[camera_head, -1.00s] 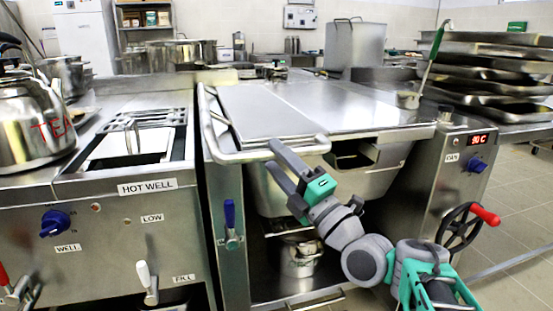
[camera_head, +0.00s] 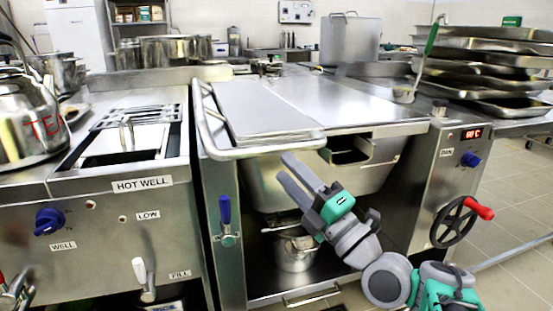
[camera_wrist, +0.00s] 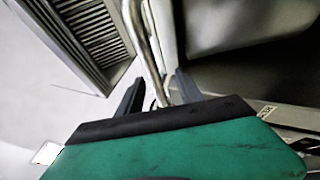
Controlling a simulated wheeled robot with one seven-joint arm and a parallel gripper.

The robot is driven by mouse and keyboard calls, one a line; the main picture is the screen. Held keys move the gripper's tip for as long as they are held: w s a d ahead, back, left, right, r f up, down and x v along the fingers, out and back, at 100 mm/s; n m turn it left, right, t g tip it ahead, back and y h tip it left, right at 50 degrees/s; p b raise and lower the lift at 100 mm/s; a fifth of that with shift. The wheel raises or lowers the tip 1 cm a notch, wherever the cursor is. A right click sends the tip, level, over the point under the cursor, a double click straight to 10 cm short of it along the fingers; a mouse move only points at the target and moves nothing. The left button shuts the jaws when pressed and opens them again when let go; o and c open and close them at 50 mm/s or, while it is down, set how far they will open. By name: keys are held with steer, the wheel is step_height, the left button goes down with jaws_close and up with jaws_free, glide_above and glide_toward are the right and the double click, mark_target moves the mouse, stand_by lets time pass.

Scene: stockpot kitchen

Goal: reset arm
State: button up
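My gripper (camera_head: 287,167) is in front of the large steel tilting pan, just below its front handle bar (camera_head: 270,149). Its two grey fingers are apart with nothing seen held between them. In the head view the fingertips look clear of the bar. In the wrist view my gripper (camera_wrist: 157,88) also shows its fingers spread. A metal bar (camera_wrist: 146,45) runs down the picture to the gap between them, seemingly beyond the fingers. The pan's lid (camera_head: 315,105) is down.
A red-handled crank wheel (camera_head: 455,225) is on the pan's right pedestal. A blue-handled valve (camera_head: 226,215) stands left of the gripper. A pot (camera_head: 296,253) sits beneath the pan. The hot well (camera_head: 125,140) and a kettle (camera_head: 28,120) are at left. Stacked trays (camera_head: 490,65) stand at right.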

steer(key=shift+v, duration=1.25)
